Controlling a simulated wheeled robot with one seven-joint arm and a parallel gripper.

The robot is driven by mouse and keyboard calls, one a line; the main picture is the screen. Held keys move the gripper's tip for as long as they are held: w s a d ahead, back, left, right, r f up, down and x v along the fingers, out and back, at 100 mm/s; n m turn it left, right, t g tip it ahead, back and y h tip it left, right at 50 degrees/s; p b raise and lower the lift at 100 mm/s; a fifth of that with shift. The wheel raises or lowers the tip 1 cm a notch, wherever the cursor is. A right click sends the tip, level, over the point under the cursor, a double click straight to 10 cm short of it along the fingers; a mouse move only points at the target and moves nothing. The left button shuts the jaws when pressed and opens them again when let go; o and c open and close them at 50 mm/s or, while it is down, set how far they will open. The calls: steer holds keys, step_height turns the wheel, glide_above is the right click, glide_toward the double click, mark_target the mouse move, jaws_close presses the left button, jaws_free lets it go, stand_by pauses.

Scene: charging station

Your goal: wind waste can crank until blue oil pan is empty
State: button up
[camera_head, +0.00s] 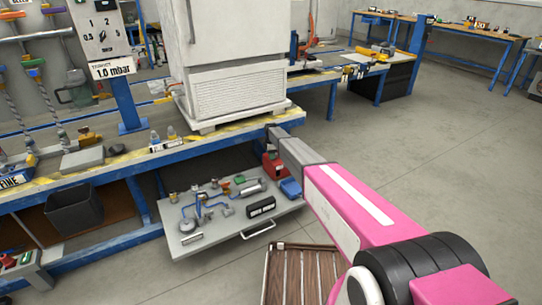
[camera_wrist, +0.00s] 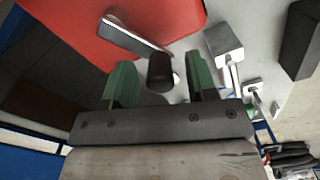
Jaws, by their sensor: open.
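The red waste can (camera_head: 272,162) sits on the grey shelf below the workbench, partly hidden by my arm. Its red surface fills the upper left of the wrist view (camera_wrist: 75,25). The metal crank arm (camera_wrist: 130,37) runs over it and leads to a dark cylindrical knob (camera_wrist: 160,72). My gripper (camera_wrist: 160,78) is open, with a green fingertip on each side of the knob and gaps showing; I see no grip on it. The small blue oil pan (camera_head: 291,188) is beside the red can in the head view. Whether it holds oil cannot be seen.
The grey pull-out shelf (camera_head: 190,240) also holds gauges, fittings and a black case (camera_head: 261,207). The workbench edge (camera_head: 150,158) and a white cabinet (camera_head: 235,60) stand above and behind it. A slatted wooden crate (camera_head: 300,270) is on the floor in front.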

steer(key=shift+f, duration=0.15)
steer(key=c, duration=0.9)
